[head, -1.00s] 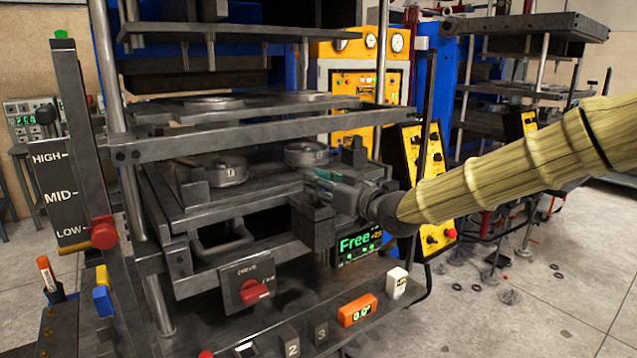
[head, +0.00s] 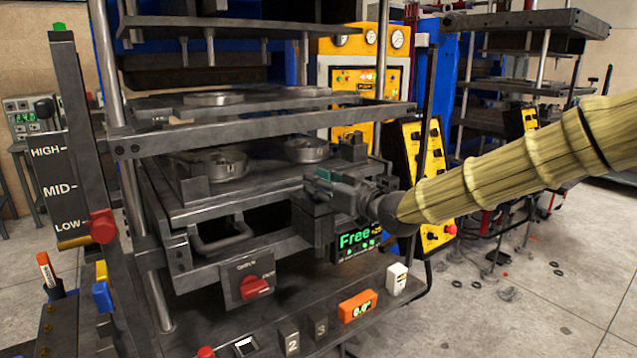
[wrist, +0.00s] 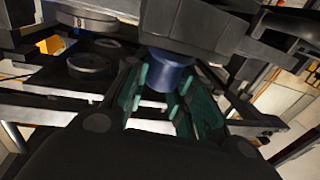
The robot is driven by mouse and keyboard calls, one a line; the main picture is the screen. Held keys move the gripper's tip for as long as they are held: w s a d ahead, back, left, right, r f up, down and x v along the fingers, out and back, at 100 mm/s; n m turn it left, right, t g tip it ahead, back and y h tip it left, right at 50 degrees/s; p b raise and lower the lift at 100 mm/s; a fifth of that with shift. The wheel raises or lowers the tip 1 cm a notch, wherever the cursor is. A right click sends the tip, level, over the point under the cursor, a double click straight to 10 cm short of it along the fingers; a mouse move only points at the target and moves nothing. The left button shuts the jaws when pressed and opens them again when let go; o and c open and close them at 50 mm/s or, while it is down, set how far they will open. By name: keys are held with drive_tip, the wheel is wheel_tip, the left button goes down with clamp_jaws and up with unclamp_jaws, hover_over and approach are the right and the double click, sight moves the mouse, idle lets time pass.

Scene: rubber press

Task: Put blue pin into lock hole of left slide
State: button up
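My gripper (head: 322,178) is at the right front corner of the press's lower plate, beside a dark block (head: 316,226). In the wrist view its green finger pads (wrist: 164,90) stand apart, on either side of a dark blue cylinder (wrist: 168,74) below a dark block. This cylinder may be the blue pin; whether the pads press on it is unclear. The head view hides it behind the gripper. A blue-handled piece (head: 102,296) stands at the lower left. The left slide (head: 72,130), marked HIGH, MID, LOW, has a red knob (head: 103,226) near LOW. No lock hole can be made out.
Two round moulds (head: 226,166) (head: 306,150) sit on the lower plate. A yellow-handled piece (head: 102,271) and an orange-topped one (head: 45,270) stand at the lower left.

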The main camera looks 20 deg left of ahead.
drive_tip(key=o, duration=0.4)
drive_tip(key=shift+o, duration=0.2)
drive_tip(key=v, duration=1.2)
drive_tip(key=shift+r, duration=0.1)
